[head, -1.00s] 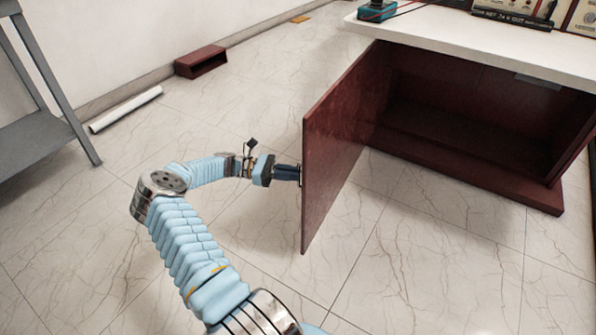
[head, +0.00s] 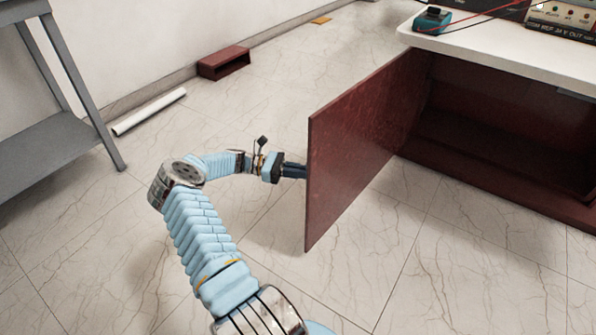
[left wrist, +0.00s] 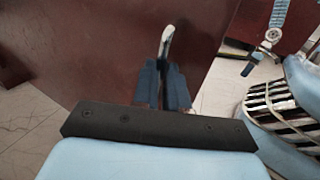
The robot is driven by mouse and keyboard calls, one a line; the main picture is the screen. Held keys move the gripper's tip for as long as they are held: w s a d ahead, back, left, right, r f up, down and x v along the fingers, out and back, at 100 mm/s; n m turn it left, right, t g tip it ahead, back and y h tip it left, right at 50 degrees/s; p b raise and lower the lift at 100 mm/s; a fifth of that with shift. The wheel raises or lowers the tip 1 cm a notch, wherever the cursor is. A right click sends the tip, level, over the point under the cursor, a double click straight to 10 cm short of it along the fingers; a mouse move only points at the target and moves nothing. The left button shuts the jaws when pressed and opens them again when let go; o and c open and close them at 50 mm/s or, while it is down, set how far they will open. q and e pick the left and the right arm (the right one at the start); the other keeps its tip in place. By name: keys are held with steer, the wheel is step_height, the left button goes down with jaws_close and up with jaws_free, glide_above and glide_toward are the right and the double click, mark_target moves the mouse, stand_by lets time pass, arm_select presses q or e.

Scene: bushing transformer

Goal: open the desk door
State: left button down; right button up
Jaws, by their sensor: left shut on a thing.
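The desk door (head: 358,142) is a dark red panel that stands swung wide open from the desk's left side. The desk (head: 500,70) has a white top and an open dark red cabinet below it. My left gripper (head: 300,171) is at the door's outer face, near its free edge. In the left wrist view my left gripper (left wrist: 163,75) is shut on the pale door handle (left wrist: 167,40). The door (left wrist: 105,50) fills much of that view.
A dark red open box (head: 224,62) lies on the floor by the wall, near a white tube (head: 149,111). A grey shelf rack (head: 60,140) stands at the left. A teal device (head: 433,19) sits on the desktop. The tiled floor around the door is clear.

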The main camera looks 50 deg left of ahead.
arm_select(q)
steer(key=shift+w+r, duration=0.2)
steer(key=shift+w, duration=0.3)
steer(key=c, duration=1.2)
jaws_free()
steer(key=shift+f, duration=0.15)
steer(key=shift+o, duration=0.2)
steer(key=b+v, duration=0.1)
steer(key=v, duration=1.2)
steer(key=shift+s+a+b, duration=0.2)
steer(key=shift+a+b, duration=0.1)
steer(key=shift+b, duration=0.1)
